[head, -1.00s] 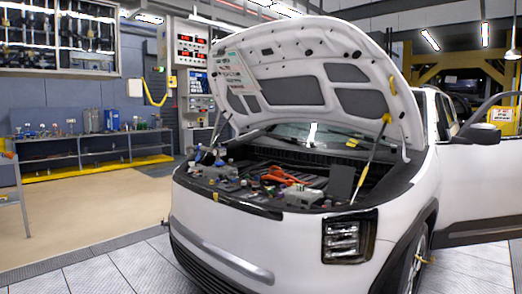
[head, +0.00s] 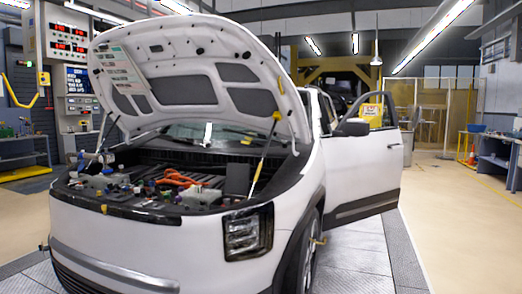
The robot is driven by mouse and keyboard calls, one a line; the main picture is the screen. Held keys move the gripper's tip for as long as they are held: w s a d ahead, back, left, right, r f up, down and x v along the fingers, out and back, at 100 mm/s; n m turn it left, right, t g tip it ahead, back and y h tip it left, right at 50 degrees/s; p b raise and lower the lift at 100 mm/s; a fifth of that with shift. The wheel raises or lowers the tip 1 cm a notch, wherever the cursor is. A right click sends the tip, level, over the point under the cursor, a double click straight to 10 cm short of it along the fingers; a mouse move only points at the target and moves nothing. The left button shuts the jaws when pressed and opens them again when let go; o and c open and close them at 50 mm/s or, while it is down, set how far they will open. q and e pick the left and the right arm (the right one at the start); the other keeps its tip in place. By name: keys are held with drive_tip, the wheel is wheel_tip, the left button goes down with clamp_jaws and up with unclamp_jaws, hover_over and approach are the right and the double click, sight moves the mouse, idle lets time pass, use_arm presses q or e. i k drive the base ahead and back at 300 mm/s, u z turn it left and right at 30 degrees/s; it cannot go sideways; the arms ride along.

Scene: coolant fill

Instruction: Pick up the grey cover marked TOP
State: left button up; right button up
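I cannot make out a grey cover marked TOP in the head view. A dark grey upright panel (head: 237,179) stands at the right side of the open engine bay, but no marking on it is readable. The white car (head: 150,235) stands with its hood (head: 200,75) propped up. Neither of my grippers is in view.
The car's front door (head: 365,170) is open on the right side. Clear beige floor (head: 455,220) lies to the right of the car. A workbench (head: 495,155) stands at the far right. A control cabinet (head: 72,70) is at the back left.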

sight(149, 204)
drive_tip(key=u, duration=0.75)
drive_tip(key=i, duration=2.25)
drive_tip(key=u, duration=0.95)
